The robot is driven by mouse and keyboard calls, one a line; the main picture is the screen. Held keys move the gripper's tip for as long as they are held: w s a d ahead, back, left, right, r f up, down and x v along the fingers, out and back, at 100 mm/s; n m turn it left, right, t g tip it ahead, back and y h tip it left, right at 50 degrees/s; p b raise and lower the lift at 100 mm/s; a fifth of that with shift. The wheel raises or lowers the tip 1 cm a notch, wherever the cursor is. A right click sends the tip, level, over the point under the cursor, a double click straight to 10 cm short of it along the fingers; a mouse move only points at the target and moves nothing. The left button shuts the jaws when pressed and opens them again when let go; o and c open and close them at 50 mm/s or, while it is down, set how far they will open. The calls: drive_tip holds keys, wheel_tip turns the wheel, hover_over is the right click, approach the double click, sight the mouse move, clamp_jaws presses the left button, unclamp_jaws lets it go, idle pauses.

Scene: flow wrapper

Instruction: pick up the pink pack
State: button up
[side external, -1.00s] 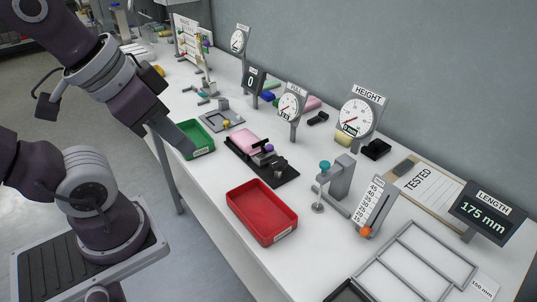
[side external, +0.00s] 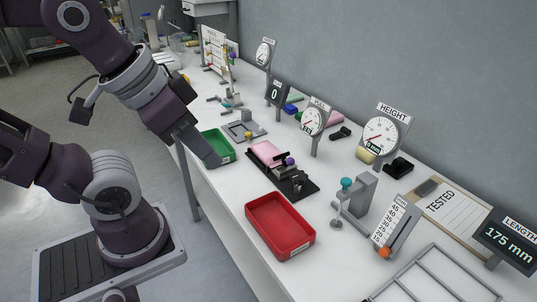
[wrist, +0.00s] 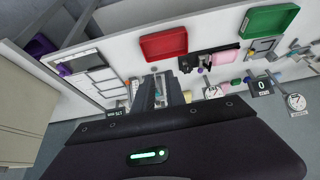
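A pink pack (side external: 266,153) lies on a black fixture (side external: 297,187) in the middle of the bench, beside a small purple knob. It also shows in the wrist view (wrist: 225,56), right of centre. Another pink item (side external: 327,117) lies farther back by the wall. My gripper (side external: 212,160) is in the air, in front of the green tray (side external: 226,153) in the side view, left of the pink pack and apart from it. In the wrist view, my two fingers (wrist: 160,90) stand apart with a narrow gap and nothing visible between them.
A red tray (side external: 280,226) stands in front of the black fixture. Dial gauges stand behind, including one on a post (side external: 313,123) and the height gauge (side external: 381,134). A grey stand with a teal knob (side external: 347,184) is to the right.

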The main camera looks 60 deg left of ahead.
drive_tip(key=o, duration=1.4)
drive_tip(key=m+g, duration=0.6)
drive_tip(key=m, duration=1.2)
hover_over(269, 151)
drive_tip(key=f, duration=1.9)
drive_tip(key=shift+s+d+f, duration=0.25)
drive_tip(key=shift+s+d, duration=0.05)
drive_tip(key=shift+d, duration=0.1)
drive_tip(key=f, duration=0.7)
drive_tip(key=shift+w+a+f, duration=0.25)
drive_tip(key=shift+w+a, duration=0.15)
